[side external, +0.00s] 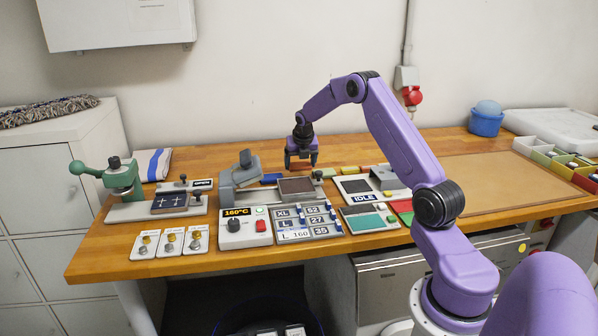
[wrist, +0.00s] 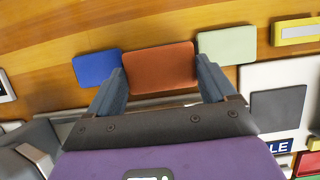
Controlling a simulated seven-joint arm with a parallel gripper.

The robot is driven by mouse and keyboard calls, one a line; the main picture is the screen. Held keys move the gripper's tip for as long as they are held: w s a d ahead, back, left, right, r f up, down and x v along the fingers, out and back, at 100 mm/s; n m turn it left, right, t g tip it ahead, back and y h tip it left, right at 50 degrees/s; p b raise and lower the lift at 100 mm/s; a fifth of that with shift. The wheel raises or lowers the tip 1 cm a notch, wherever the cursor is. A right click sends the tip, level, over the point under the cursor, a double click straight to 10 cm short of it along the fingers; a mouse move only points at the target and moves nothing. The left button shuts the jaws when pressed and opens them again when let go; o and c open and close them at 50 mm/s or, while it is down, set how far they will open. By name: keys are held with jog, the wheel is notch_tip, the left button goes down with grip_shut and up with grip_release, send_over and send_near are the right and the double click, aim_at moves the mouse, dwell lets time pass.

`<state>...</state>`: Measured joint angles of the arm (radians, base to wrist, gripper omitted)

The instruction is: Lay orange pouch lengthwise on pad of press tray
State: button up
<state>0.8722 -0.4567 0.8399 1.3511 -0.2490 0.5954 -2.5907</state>
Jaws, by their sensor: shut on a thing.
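The orange pouch (wrist: 158,68) is a flat, brownish-orange rectangle in the wrist view. My gripper (wrist: 160,70) is shut on it, with one finger at each short end. In the side view my gripper (side external: 301,164) points down at the back of the bench, behind the press tray. The pouch is hard to make out there, and I cannot tell whether it touches the bench. The press tray (side external: 320,196) carries a dark brown pad (side external: 296,186) with nothing on it. The grey press head (side external: 245,163) is raised to the left of the pad.
A blue pouch (wrist: 97,67) and a pale green pouch (wrist: 228,45) lie close on either side of the orange one. The press control box (side external: 243,232) and size board (side external: 307,222) stand in front. An IDLE unit (side external: 364,188) is right of the tray.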

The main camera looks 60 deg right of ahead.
aim_at(300, 166)
jog(key=shift+w+d+f, duration=0.15)
jog(key=shift+w+f, duration=0.05)
jog(key=shift+f, duration=0.15)
jog(key=shift+s+a+x, duration=0.1)
jog(key=shift+a+x, duration=0.05)
jog(key=shift+x, duration=0.65)
jog(key=shift+s+a+x, duration=0.15)
jog(key=shift+x, duration=0.6)
jog(key=shift+f, duration=0.25)
jog(key=o, duration=0.9)
jog(key=shift+c, duration=0.2)
jog(key=shift+f, duration=0.1)
